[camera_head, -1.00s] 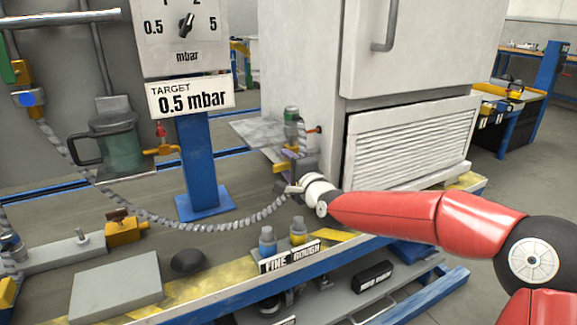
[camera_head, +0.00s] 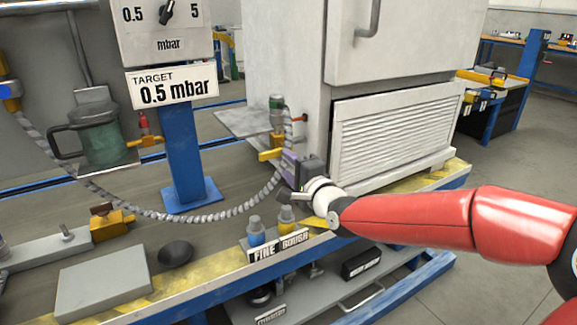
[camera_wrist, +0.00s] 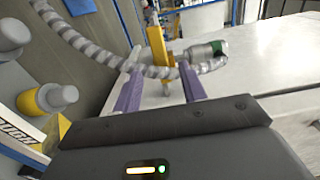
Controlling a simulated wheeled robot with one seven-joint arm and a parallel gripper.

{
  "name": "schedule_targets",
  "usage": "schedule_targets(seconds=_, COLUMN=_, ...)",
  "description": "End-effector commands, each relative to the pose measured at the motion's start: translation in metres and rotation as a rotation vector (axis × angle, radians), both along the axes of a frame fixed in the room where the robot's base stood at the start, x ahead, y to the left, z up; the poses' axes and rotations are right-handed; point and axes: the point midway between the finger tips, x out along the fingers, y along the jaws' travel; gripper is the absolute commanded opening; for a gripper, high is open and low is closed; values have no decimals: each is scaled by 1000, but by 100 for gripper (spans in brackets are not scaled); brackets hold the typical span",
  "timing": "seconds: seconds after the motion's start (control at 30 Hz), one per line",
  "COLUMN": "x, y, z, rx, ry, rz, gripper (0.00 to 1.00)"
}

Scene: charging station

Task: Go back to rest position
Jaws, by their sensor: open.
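My gripper (camera_head: 284,160) is at the end of my red arm, just above the bench's front right part, beside the grey cabinet. In the wrist view its two purple fingers (camera_wrist: 160,74) are spread apart, with nothing clamped between them. A ribbed grey hose (camera_head: 235,212) runs up close by the gripper to a green-topped fitting (camera_head: 276,108) with a yellow handle (camera_head: 270,154). In the wrist view the hose (camera_wrist: 105,58) and the yellow handle (camera_wrist: 157,45) show just past the fingertips; I cannot tell whether they touch.
A blue-capped knob (camera_head: 256,232) and a yellow one (camera_head: 286,219) stand close left of my wrist behind the FINE ROUGH label (camera_head: 278,246). The cabinet (camera_head: 285,60) stands behind and right. A blue post (camera_head: 184,150) carries the TARGET 0.5 mbar sign (camera_head: 172,90). Floor at right is clear.

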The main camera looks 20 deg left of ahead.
Motion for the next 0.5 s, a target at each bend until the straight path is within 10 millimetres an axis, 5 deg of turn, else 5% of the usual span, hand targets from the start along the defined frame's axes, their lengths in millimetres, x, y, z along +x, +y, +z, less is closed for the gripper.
schedule_targets(seconds=0.3, x=-2, y=-3, z=-6, rx=-54, ry=-12, rz=-4, gripper=42)
schedule_targets(seconds=0.43, x=-10, y=-23, z=-30, rx=-295, ry=-69, rz=-28, gripper=42)
schedule_targets(seconds=0.5, x=-15, y=-49, z=-47, rx=-496, ry=-105, rz=-50, gripper=42)
